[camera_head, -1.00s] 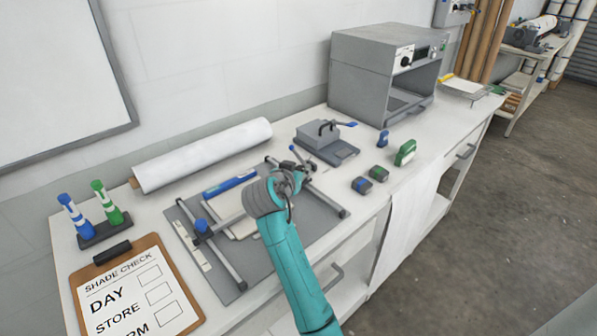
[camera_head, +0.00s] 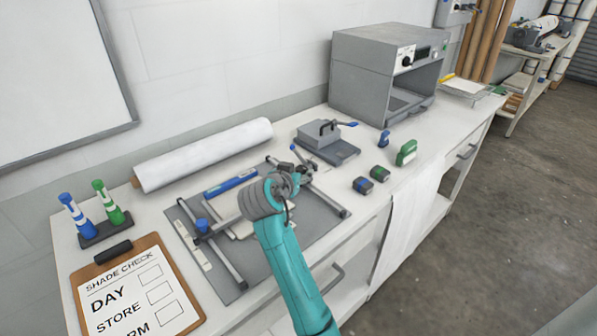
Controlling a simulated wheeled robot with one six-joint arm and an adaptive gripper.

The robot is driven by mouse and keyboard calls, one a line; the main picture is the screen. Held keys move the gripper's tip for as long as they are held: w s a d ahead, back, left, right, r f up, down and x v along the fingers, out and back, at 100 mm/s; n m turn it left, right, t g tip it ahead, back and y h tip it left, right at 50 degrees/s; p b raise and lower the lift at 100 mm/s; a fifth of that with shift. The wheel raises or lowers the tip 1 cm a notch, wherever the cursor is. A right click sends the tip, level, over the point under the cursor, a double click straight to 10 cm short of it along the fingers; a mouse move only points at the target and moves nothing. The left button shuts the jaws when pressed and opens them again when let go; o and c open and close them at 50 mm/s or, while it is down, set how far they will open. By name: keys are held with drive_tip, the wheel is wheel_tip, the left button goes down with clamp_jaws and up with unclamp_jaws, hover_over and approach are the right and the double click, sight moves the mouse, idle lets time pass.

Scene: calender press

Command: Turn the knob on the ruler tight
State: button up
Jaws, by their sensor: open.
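The ruler, a flat pale strip (camera_head: 193,236), lies along the left side of a grey mat (camera_head: 247,270). A metal bar (camera_head: 224,263) runs beside it, with a blue knob (camera_head: 202,224) standing near the bar's upper part. My gripper (camera_head: 301,166) is at the far right of the mat, beside a second bar (camera_head: 331,202), well to the right of the blue knob. The gripper is open, and I see nothing held in it. My teal arm and grey wrist hide the middle of the mat and part of the pale sheets there.
A blue tool (camera_head: 230,184) lies at the mat's back edge, before a white roll (camera_head: 203,155). A grey press with a handle (camera_head: 327,142) stands behind my gripper. Markers in a stand (camera_head: 104,232) and a clipboard (camera_head: 136,292) are at left; small blocks (camera_head: 362,186) at right.

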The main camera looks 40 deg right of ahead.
drive_tip(key=v, duration=1)
drive_tip(key=shift+s+a, duration=0.1)
drive_tip(key=shift+a, duration=0.05)
